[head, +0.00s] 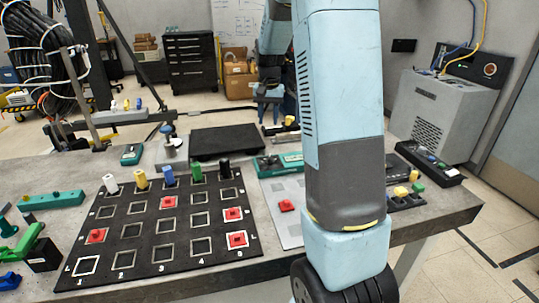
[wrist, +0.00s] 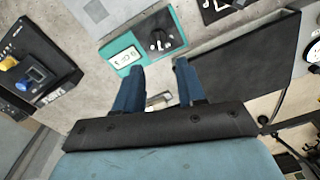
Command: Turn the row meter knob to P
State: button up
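A teal meter (wrist: 122,50) with a small lit display and a black dial panel lies on the bench in the wrist view, just beyond my fingertips. The dark knob (wrist: 158,38) sits on that panel among small white letters, too small to read for certain. Which letter it points to I cannot tell. In the head view a teal device (head: 268,166) is partly hidden behind my arm and appears to be the same meter. My gripper (wrist: 158,65) shows two blue fingers spread apart with nothing held, apart from the knob in the picture. In the head view my arm hides the gripper.
A black board (head: 130,232) with square outlines, red pieces and coloured pegs lies left. A black platform (head: 225,141) stands behind it, and shows right in the wrist view. A black control box (head: 430,163) lies right. Another teal device (head: 131,154) sits at the back left.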

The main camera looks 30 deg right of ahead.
aim_at(269, 157)
jog(key=f, duration=0.5)
jog(key=w+d+f, duration=0.1)
jog(key=f, duration=1)
jog(key=shift+w+d+f, duration=0.15)
jog(key=shift+w+d, duration=0.05)
jog(key=shift+w, duration=0.2)
jog(key=shift+c, duration=0.3)
grip_shut()
